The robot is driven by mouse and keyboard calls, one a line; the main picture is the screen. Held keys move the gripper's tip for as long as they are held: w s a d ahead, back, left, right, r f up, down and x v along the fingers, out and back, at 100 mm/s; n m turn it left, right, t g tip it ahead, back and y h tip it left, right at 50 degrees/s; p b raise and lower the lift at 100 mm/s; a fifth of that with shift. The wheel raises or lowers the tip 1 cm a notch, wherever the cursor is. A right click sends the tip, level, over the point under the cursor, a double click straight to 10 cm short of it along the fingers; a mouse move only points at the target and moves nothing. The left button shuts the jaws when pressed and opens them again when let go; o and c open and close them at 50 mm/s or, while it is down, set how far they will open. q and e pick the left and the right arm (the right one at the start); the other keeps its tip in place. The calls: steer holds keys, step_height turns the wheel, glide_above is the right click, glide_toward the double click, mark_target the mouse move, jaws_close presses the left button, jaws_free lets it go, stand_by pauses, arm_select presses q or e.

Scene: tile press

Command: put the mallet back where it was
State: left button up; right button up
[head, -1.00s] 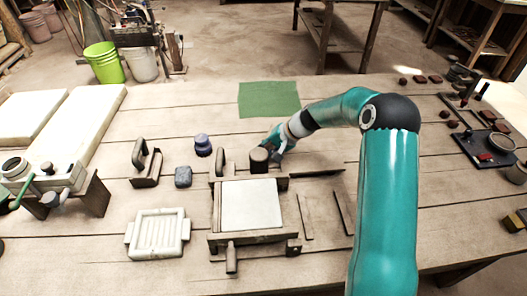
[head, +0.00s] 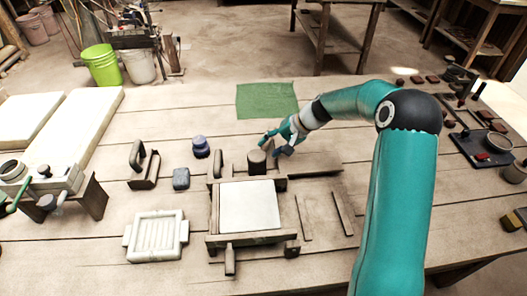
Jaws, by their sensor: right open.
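The mallet (head: 257,162) shows as a dark brown wooden cylinder just behind the press frame (head: 213,215), near its back right corner. It appears to stand on the table; its handle is hard to make out, partly among my fingers. My right gripper (head: 272,144) is open, its teal fingers spread just behind and to the right of the mallet head. Whether a finger touches the mallet I cannot tell. A pale square slab (head: 249,206) lies in the press frame. My left gripper is out of view.
A green cloth (head: 267,100) lies behind the gripper. Left of the press are a grey block (head: 181,179), a dark blue round object (head: 201,147) and a pale ribbed tray (head: 156,237). Thin dark strips (head: 342,212) lie right of the press.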

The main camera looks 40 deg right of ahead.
steer(key=v, duration=0.6)
steer(key=shift+s+d+r, duration=0.2)
steer(key=shift+s+r, duration=0.05)
steer(key=shift+r, duration=0.05)
steer(key=shift+r, duration=0.1)
